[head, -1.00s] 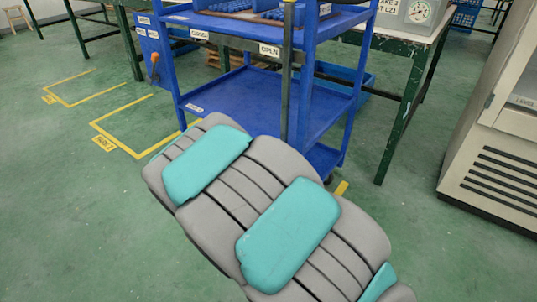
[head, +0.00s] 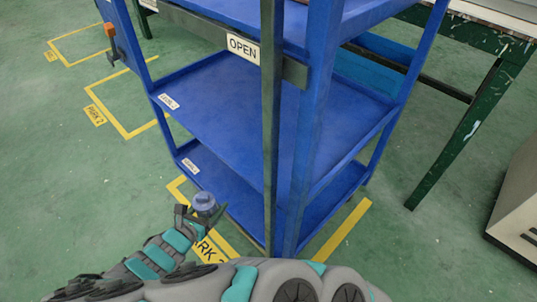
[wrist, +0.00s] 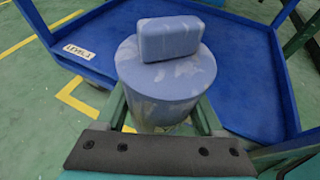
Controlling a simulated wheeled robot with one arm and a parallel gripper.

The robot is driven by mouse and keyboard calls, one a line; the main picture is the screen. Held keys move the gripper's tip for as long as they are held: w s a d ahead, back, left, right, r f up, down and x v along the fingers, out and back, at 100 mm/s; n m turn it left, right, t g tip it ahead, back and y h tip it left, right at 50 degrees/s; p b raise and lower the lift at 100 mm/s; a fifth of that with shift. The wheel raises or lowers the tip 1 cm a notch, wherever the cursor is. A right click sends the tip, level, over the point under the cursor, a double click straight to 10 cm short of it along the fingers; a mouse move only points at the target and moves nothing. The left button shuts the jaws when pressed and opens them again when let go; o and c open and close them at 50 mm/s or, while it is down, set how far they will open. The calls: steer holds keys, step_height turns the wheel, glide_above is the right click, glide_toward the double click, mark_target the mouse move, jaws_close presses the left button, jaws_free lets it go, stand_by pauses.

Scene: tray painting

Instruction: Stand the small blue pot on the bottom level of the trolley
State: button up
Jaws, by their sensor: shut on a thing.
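The small blue pot (head: 205,201) is held in my gripper (head: 203,214), at the front left corner of the blue trolley (head: 312,130). In the wrist view the pot (wrist: 160,85) is upright, with a block-like knob on its top, between the two green fingers. The trolley's bottom level (head: 228,192) lies just beyond the pot; a blue shelf with a label (wrist: 245,70) fills the background in the wrist view. I cannot tell whether the pot is over the shelf's edge. The visible part of the bottom level is bare.
The middle level (head: 225,105) is empty and hangs above the bottom one. A green-legged table (head: 470,130) is at right. Yellow lines (head: 345,230) mark the floor.

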steer(key=w, duration=0.5)
steer(key=w+f+b, duration=0.1)
steer(key=w, duration=0.4)
steer(key=w+d+b, duration=0.1)
steer(key=w, duration=0.4)
steer(key=shift+w+f, duration=0.35)
steer(key=shift+f, duration=0.05)
steer(key=shift+f+b, duration=0.45)
steer(key=shift+f, duration=1.2)
steer(key=shift+f, duration=0.1)
steer(key=shift+f, duration=0.15)
steer(key=o, duration=0.9)
steer(key=shift+o, duration=0.2)
steer(key=shift+s+r, duration=0.2)
steer(key=shift+r, duration=0.2)
steer(key=p+v, duration=0.2)
steer(key=v, duration=0.9)
steer(key=shift+s, duration=0.25)
